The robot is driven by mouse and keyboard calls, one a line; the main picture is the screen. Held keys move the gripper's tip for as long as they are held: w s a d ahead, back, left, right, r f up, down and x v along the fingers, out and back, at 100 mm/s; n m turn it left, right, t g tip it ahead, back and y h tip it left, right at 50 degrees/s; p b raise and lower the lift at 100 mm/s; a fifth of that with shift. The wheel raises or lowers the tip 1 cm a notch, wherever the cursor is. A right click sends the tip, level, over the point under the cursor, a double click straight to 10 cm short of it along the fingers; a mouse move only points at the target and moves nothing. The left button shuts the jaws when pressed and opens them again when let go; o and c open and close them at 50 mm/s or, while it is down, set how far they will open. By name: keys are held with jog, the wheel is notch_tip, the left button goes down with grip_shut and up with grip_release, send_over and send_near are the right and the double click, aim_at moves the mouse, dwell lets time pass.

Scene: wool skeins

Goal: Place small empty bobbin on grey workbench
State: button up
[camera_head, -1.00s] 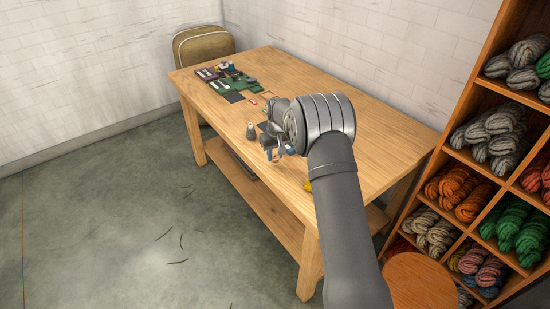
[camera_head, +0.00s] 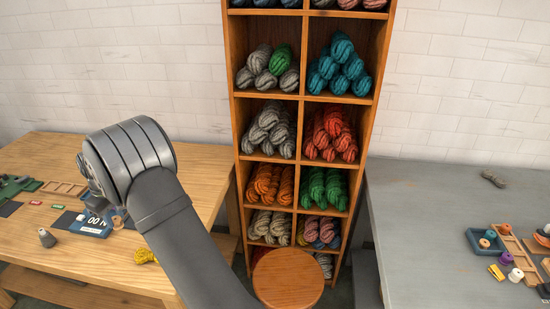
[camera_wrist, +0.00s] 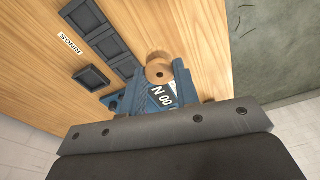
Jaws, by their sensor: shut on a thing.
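A small tan bobbin (camera_wrist: 158,68) with a hollow centre shows in the wrist view, between the blue parts at the end of my gripper (camera_wrist: 160,85). My gripper is shut on it. In the head view my gripper (camera_head: 118,214) is over the wooden table at the left, largely hidden by my arm, and the bobbin cannot be made out there. The grey workbench (camera_head: 415,225) stands at the right of the head view, apart from my gripper.
The wooden table (camera_head: 195,200) holds a grey cone (camera_head: 47,238) and a yellow skein (camera_head: 146,257). A yarn shelf (camera_head: 298,130) and round stool (camera_head: 287,278) stand between the tables. The bench's right has a blue tray (camera_head: 471,236) and several bobbins; its left is clear.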

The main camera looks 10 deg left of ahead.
jog(key=w+d+m, duration=0.3)
jog(key=w+d, duration=0.4)
jog(key=d, duration=0.5)
jog(key=w+d+m+t, duration=0.1)
jog(key=w+d+m, duration=0.1)
jog(key=w+d, duration=0.75)
jog(key=w+d+m, duration=0.3)
jog(key=w+d, duration=0.2)
jog(key=d, duration=0.8)
jog(key=s+d+m+h, duration=0.15)
jog(key=d+m, duration=0.25)
jog(key=d, duration=1.6)
jog(key=s+d+m, duration=0.3)
jog(key=d+m, duration=0.1)
jog(key=d, duration=1.7)
jog(key=s+d+m, duration=0.7)
jog(key=s+d, duration=1.1)
jog(key=d, duration=0.1)
send_over(406, 257)
jog(key=shift+h, duration=0.35)
jog(key=f, duration=0.6)
jog(key=shift+s+a+f, duration=0.15)
jog(key=shift+s+f, duration=0.2)
jog(key=shift+f, duration=2.05)
